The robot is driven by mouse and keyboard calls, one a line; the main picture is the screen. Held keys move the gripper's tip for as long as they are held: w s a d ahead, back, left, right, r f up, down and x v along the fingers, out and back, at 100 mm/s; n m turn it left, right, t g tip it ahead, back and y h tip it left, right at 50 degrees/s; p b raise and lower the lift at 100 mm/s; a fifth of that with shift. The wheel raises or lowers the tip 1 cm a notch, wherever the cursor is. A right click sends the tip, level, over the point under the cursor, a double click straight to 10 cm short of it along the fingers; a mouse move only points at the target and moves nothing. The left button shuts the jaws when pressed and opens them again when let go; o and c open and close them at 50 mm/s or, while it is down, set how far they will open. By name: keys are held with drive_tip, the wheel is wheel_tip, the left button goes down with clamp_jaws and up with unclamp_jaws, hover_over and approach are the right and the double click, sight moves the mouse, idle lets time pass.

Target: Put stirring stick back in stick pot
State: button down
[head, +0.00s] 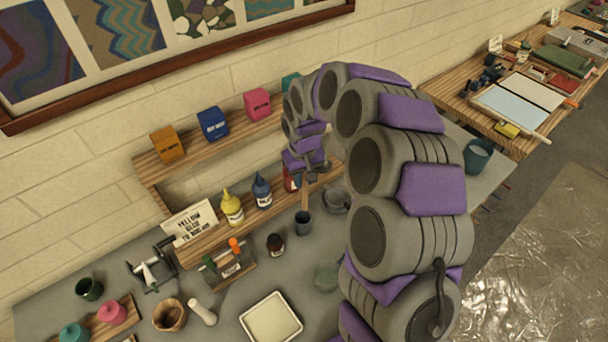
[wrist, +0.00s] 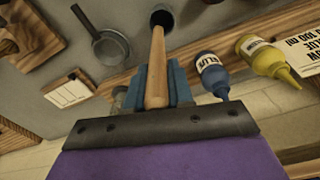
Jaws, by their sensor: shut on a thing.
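My gripper (head: 307,172) is shut on the wooden stirring stick (head: 305,196), which points down from it. In the wrist view the stick (wrist: 156,70) is clasped between the blue fingers (wrist: 155,88) and extends away from them. A dark, round stick pot (head: 303,224) stands on the grey table right below the stick. In the wrist view the stick's far end meets the near side of the pot's dark mouth (wrist: 161,17). I cannot tell whether the tip is just above the rim or slightly inside.
A grey pan (head: 336,200) stands close right of the pot. Yellow (head: 232,208) and blue (head: 262,191) bottles stand on the wooden ledge behind, left of my gripper. A small dark bottle (head: 275,244) and a white tray (head: 271,319) are nearer.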

wheel_tip(320, 180, down, 10)
drive_tip(key=b, duration=0.2)
drive_tip(key=shift+a+r, duration=0.15)
drive_tip(key=shift+a, duration=0.15)
idle(0.7)
drive_tip(key=shift+a, duration=0.15)
drive_tip(key=c, duration=1.3)
unclamp_jaws()
drive_tip(key=o, duration=0.4)
wheel_tip(320, 180, up, 17)
drive_tip(key=shift+s+r+p, duration=0.15)
drive_tip(key=shift+p, duration=0.55)
